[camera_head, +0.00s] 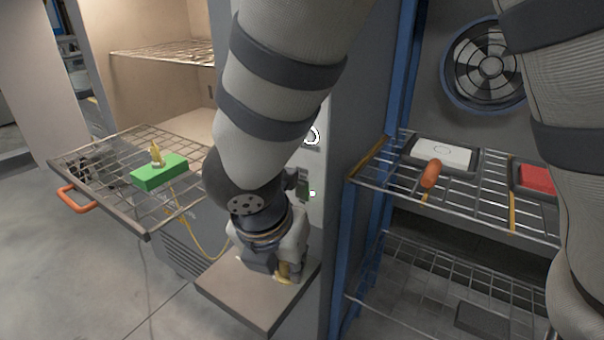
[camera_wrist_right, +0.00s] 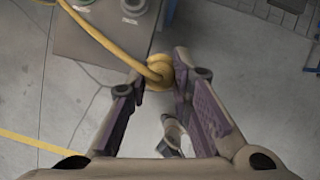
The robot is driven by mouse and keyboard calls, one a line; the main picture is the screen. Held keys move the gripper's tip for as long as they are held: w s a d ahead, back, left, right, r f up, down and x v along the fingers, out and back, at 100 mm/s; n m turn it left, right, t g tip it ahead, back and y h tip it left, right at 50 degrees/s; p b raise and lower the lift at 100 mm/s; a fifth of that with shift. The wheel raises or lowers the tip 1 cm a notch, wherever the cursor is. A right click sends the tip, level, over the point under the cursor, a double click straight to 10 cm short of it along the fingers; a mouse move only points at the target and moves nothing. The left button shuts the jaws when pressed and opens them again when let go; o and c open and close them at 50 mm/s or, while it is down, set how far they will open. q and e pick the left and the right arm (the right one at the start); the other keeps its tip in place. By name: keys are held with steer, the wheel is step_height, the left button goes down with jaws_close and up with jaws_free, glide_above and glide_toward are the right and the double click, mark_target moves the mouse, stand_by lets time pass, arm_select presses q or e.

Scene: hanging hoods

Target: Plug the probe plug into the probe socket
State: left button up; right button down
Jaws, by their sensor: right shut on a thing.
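My right arm crosses the head view, and its gripper (camera_head: 279,262) points down in front of a brown-grey box top (camera_head: 245,297). In the right wrist view this gripper (camera_wrist_right: 165,78) is shut on the yellow probe plug (camera_wrist_right: 158,71). A yellow cable (camera_wrist_right: 103,38) runs from the plug to the upper left. In the head view the plug is mostly hidden by the gripper. Round ring-shaped fittings (camera_wrist_right: 134,7) show on the box at the top of the wrist view; I cannot tell whether one is the probe socket. My left gripper is out of sight.
A pulled-out wire rack (camera_head: 118,206) at left carries a green block (camera_head: 160,172) with a brass-coloured piece on it. A blue frame (camera_head: 343,240) stands right of the box. Beyond it, wire shelves (camera_head: 480,215) hold a white box (camera_head: 441,154) and a red one (camera_head: 537,179).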

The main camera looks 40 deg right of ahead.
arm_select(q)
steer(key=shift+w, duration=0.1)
arm_select(e)
steer(key=shift+w+r, duration=0.1)
steer(key=shift+r, duration=2.2)
